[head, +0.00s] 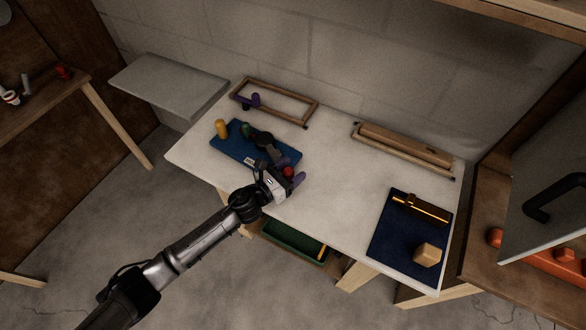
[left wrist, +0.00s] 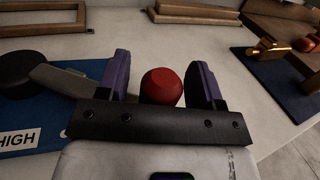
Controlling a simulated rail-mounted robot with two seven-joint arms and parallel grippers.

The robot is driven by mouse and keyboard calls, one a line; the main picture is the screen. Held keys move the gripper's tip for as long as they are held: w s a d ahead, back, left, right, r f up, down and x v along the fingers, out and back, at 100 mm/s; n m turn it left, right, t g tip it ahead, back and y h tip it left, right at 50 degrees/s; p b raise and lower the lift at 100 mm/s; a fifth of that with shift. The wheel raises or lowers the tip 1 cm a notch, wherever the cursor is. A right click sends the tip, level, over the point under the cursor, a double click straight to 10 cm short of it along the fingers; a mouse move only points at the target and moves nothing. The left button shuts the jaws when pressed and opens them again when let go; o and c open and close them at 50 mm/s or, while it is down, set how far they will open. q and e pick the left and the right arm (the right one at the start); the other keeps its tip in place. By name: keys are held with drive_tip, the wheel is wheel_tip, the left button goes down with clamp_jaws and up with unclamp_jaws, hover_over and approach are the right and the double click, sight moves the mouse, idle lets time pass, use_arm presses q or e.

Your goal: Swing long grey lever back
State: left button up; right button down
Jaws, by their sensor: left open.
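The long grey lever (left wrist: 66,80) reaches from a black round hub (left wrist: 14,72) on the blue board (head: 228,150) toward my left gripper. In the left wrist view its far part is hidden behind the left purple finger. A red knob (left wrist: 161,87), in line with the lever in the head view (head: 288,172), sits between the open fingers of my left gripper (left wrist: 165,85). Gaps show on both sides of the knob. Whether the knob joins the lever is hidden. The gripper is at the board's front right corner in the head view (head: 290,171). My right gripper is out of view.
A wooden frame (head: 311,110) lies behind. A dark blue board (head: 394,240) with a brass-coloured part (head: 417,208) lies right. The white tabletop (head: 345,185) between is clear.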

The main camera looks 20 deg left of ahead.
use_arm(q)
drive_tip(key=shift+w+d, duration=0.2)
drive_tip(key=shift+w, duration=0.1)
drive_tip(key=shift+c, duration=0.3)
clamp_jaws()
